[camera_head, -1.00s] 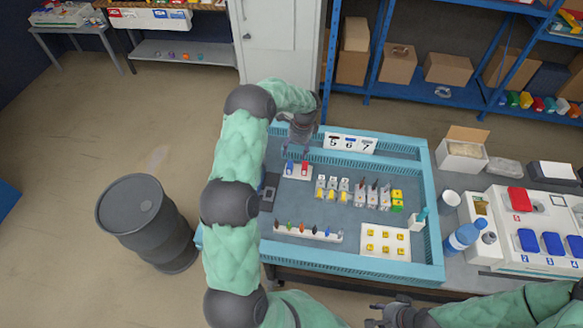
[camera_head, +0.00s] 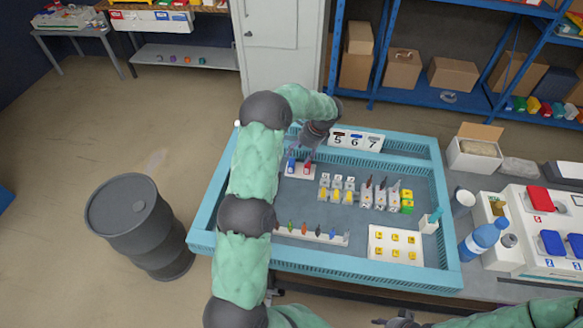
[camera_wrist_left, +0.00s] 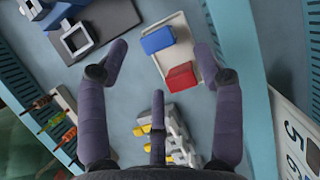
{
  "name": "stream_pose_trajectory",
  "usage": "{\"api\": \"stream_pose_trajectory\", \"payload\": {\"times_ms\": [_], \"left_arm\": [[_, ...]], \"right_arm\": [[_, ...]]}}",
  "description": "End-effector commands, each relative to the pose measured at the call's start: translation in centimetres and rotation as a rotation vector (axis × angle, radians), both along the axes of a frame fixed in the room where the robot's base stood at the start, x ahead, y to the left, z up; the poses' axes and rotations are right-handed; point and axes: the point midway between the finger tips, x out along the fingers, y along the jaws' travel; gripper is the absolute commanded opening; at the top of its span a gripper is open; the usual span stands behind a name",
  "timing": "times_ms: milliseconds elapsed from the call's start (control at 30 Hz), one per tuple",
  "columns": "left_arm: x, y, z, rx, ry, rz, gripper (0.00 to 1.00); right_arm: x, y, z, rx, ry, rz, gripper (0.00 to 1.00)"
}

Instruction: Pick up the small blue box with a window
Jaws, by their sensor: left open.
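A small blue box (camera_head: 291,164) stands beside a red one (camera_head: 306,167) on a white holder (camera_head: 299,174) at the back left of the large blue tray (camera_head: 363,273). In the left wrist view the blue box (camera_wrist_left: 157,39) and the red box (camera_wrist_left: 181,77) sit on the pale holder (camera_wrist_left: 176,28). I cannot make out a window on the blue box. My left gripper (camera_head: 304,153) is open and empty just over these boxes. Its spread fingers (camera_wrist_left: 161,50) frame the blue box, apart from it. My right gripper (camera_head: 392,321) is partly cut off at the bottom edge.
A sign reading 5 6 7 (camera_head: 356,142) stands behind the boxes. Grey-and-yellow parts (camera_head: 336,190) are to their right. A strip of coloured pieces (camera_head: 312,236) lies in front. A dark plate with square frames (camera_wrist_left: 96,24) lies near the blue box.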

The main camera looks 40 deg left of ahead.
Motion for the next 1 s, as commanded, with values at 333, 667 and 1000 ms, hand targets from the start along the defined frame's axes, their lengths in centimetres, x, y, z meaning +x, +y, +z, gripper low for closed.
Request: {"api": "stream_pose_trajectory", "payload": {"times_ms": [333,667,1000], "left_arm": [[-0.7,0.9,-2.8,-0.001,0.002,0.001,0.67],[-1.4,2.1,-6.2,0.0,-0.002,0.001,0.67],[-1.4,2.0,-6.2,0.0,-0.002,0.001,0.24]], "right_arm": [[0.0,0.0,-0.6,0.0,0.0,0.0,0.4],[0.0,0.0,-1.3,0.0,0.0,0.0,0.4],[0.0,0.0,-1.2,0.0,0.0,0.0,0.4]]}}
